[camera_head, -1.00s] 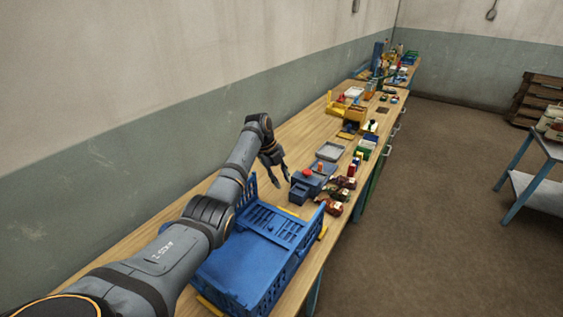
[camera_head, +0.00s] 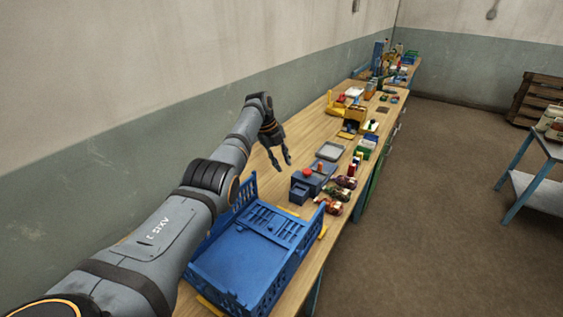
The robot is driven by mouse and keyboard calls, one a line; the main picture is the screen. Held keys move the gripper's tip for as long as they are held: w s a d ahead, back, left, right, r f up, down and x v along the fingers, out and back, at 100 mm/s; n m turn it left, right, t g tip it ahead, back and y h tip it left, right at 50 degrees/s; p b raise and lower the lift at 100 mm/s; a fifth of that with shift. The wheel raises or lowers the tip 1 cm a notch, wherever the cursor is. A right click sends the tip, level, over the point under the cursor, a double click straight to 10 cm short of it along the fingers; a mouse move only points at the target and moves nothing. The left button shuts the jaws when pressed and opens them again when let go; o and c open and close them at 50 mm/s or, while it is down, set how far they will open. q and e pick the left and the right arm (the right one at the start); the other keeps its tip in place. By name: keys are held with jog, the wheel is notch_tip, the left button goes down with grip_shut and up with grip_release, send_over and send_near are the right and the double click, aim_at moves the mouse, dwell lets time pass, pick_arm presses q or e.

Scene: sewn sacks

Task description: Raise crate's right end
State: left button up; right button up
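A blue plastic crate (camera_head: 245,262) with slatted walls sits on the near part of the wooden bench, in front of my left arm. Its floor looks bare where I can see it. Its near left side is partly hidden by my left arm. My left gripper (camera_head: 282,164) hangs above the bench beyond the crate's far end, pointing down. Its fingers are apart with nothing between them, and it does not touch the crate. My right gripper is out of view.
A small blue box device with a red button (camera_head: 308,172) stands just past the crate, beside several dark red items (camera_head: 336,196). A grey tray (camera_head: 330,151) and yellow bins (camera_head: 355,116) lie farther along. Yellow strips (camera_head: 322,233) show at the crate's edge.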

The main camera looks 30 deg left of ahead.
pick_arm(q)
jog(key=v, duration=1.2)
jog(key=shift+p, duration=0.3)
